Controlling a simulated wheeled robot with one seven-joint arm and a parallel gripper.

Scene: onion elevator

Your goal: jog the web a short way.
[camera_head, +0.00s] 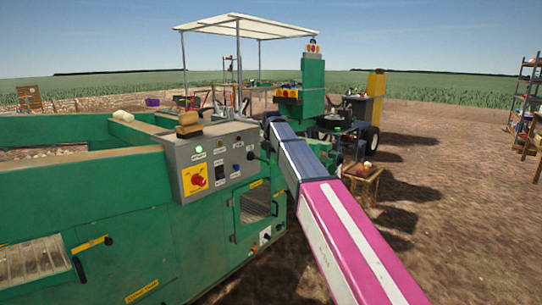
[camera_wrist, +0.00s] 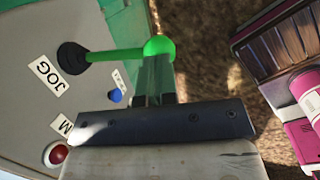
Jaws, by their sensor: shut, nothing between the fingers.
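In the wrist view a lever with a green ball knob (camera_wrist: 159,48) sticks out from a round black base (camera_wrist: 73,57). The label beside it reads JOG (camera_wrist: 45,72), upside down. My gripper (camera_wrist: 157,64) is shut and empty, its fingertips right at the ball's near side. I cannot tell whether they touch it. In the head view the grey control panel (camera_head: 213,143) stands on the green machine (camera_head: 110,215), and my arm reaches to the panel's right end. My fingertips are hard to make out there.
The wrist view shows a blue button (camera_wrist: 115,95) and a red button (camera_wrist: 58,153) on the panel. The head view shows a red rotary switch (camera_head: 198,180) on a yellow plate and a lit green lamp (camera_head: 198,150). A wooden stool (camera_head: 362,180) stands right of the arm.

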